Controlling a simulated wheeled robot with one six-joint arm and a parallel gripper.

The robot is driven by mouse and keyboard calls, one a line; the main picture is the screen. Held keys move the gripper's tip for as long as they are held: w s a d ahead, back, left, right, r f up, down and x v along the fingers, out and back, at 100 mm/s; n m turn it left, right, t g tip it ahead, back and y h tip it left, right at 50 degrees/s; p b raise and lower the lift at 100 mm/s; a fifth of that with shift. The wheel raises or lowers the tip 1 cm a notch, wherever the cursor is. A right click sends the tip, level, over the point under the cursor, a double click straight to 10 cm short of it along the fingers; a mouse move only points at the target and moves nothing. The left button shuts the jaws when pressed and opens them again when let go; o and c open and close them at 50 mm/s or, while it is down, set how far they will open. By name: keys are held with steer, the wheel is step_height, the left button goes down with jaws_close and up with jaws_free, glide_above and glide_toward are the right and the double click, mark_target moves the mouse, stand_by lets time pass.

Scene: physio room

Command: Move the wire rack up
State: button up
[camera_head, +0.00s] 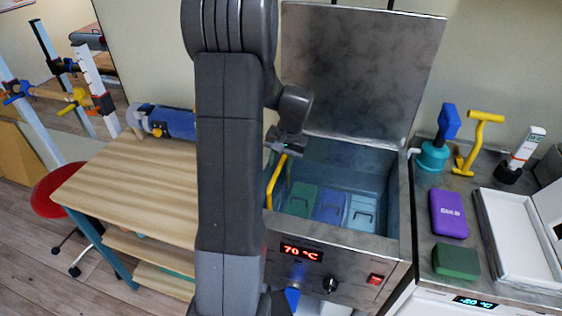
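A steel tank (397,206) stands open with its lid (365,70) raised behind it. Inside, several packs with dark clips or handles sit low in bluish water: a green pack (299,201), a blue pack (331,208) and a pale blue pack (362,213). A yellow bar (275,182) rises at the tank's left side; it may be the wire rack's handle. The wire rack itself is not clearly seen. My gripper (281,146) is at the top of the yellow bar, near the tank's back left corner. Its fingers are too small to tell whether they grip the bar.
My arm hides the tank's left edge. The tank front has a 70 °C display (301,252), a knob and a red switch. The right counter holds a teal-and-blue item (434,152), purple case (448,214), green block (457,261) and white tray (483,220). A wooden table (130,190) stands left.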

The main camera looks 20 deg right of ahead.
jaws_close()
step_height(320, 180, up, 16)
steer(key=p, duration=0.9)
steer(key=shift+w+f, duration=0.15)
steer(key=shift+f, duration=0.05)
steer(key=shift+d+r, duration=0.1)
jaws_free()
